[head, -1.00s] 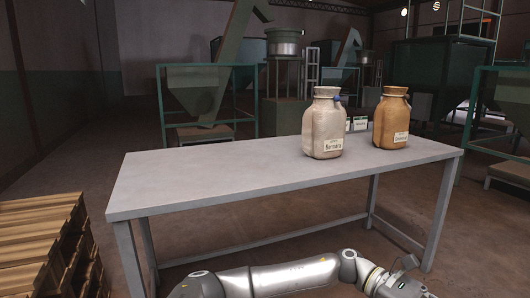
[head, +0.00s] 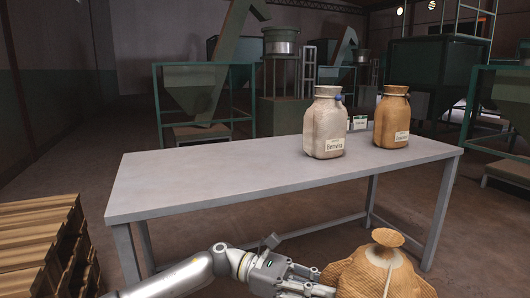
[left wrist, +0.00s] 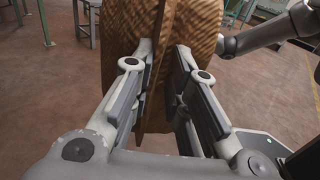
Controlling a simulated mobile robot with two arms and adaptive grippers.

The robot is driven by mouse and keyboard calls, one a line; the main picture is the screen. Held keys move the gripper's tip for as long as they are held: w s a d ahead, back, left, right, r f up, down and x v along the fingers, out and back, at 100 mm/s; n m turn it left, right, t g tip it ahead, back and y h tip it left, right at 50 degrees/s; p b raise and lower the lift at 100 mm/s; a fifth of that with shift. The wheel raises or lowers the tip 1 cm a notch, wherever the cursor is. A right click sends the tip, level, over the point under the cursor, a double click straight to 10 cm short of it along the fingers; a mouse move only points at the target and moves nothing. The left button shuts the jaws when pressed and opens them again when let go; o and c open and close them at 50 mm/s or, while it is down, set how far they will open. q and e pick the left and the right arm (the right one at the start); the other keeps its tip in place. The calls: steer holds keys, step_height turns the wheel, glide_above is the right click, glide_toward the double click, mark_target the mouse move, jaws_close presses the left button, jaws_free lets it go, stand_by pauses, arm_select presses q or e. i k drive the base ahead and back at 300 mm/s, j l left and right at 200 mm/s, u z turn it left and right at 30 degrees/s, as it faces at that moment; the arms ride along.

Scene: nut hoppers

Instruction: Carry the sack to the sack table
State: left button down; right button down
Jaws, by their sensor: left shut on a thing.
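A brown sack (head: 375,272) with a tied, flared neck is at the lower right of the head view, in front of the table. My left gripper (head: 318,280) is shut on its left side. In the left wrist view the two fingers (left wrist: 160,92) press a fold of the woven sack (left wrist: 118,40) between them. A grey arm, seemingly my right, reaches the sack's far side there; its gripper's (left wrist: 226,45) fingers are not clear. The grey table (head: 215,184) bears a pale labelled sack (head: 323,122) and a tan labelled sack (head: 391,118).
The table's left and middle top is bare. A small label card (head: 359,123) stands between the two sacks. Stacked wooden pallets (head: 38,240) are at the lower left. Green hoppers (head: 200,90) and machines stand behind the table.

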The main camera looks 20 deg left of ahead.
mark_target(212, 173)
steer(key=u, duration=0.9)
